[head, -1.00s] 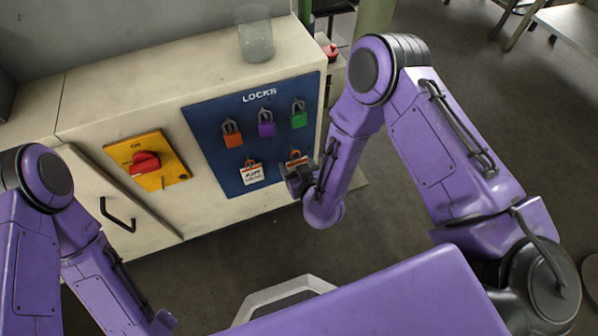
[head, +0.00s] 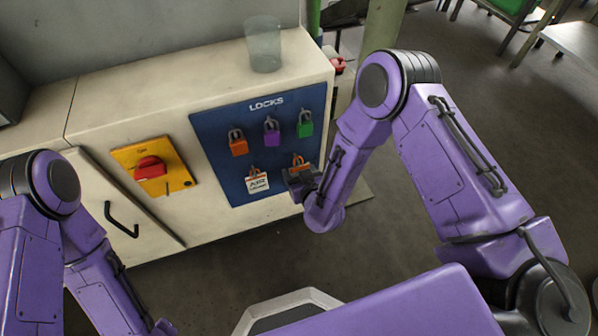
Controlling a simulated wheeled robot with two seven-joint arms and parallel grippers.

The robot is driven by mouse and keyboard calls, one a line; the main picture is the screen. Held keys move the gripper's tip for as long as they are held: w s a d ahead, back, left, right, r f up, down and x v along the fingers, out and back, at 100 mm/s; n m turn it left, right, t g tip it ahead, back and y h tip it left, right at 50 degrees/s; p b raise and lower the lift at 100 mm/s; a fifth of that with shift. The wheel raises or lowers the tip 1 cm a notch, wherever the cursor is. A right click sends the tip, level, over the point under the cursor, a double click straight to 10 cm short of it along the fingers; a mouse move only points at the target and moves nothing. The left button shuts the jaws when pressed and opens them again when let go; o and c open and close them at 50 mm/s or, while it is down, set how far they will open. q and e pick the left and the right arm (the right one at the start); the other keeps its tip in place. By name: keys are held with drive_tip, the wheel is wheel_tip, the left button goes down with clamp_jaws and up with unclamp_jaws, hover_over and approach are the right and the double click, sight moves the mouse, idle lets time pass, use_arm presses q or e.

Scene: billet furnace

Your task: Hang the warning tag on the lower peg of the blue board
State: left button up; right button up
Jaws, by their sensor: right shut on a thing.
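The blue board (head: 222,150), marked LOCKS, is on the front of the pale cabinet. My right gripper (head: 297,180) is at the board's lower right, shut on an orange-topped warning tag (head: 299,161). Only the tag's orange top shows; the gripper hides the rest. I cannot tell whether its loop is around a peg. The lower peg behind it is hidden. A similar white tag with an orange top (head: 257,182) hangs at the lower middle of the board. My left arm comes in at the lower left; its gripper is out of frame.
Orange (head: 238,146), purple (head: 271,132) and green (head: 305,125) padlocks hang in the board's upper row. A yellow plate with a red rotary switch (head: 151,168) is to the left. A clear cup (head: 263,45) stands on the cabinet top (head: 165,72).

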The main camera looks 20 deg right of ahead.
drive_tip(key=o, duration=1.2)
drive_tip(key=shift+w+r, duration=0.15)
drive_tip(key=shift+w, duration=0.2)
drive_tip(key=shift+d, duration=0.2)
drive_tip(key=v, duration=0.3)
drive_tip(key=p+v, duration=0.1)
drive_tip(key=v, duration=0.3)
drive_tip(key=p+v, duration=0.1)
drive_tip(key=v, duration=0.3)
drive_tip(key=shift+s+a+f, duration=0.15)
drive_tip(key=shift+a+f, duration=0.1)
drive_tip(key=shift+a, duration=0.05)
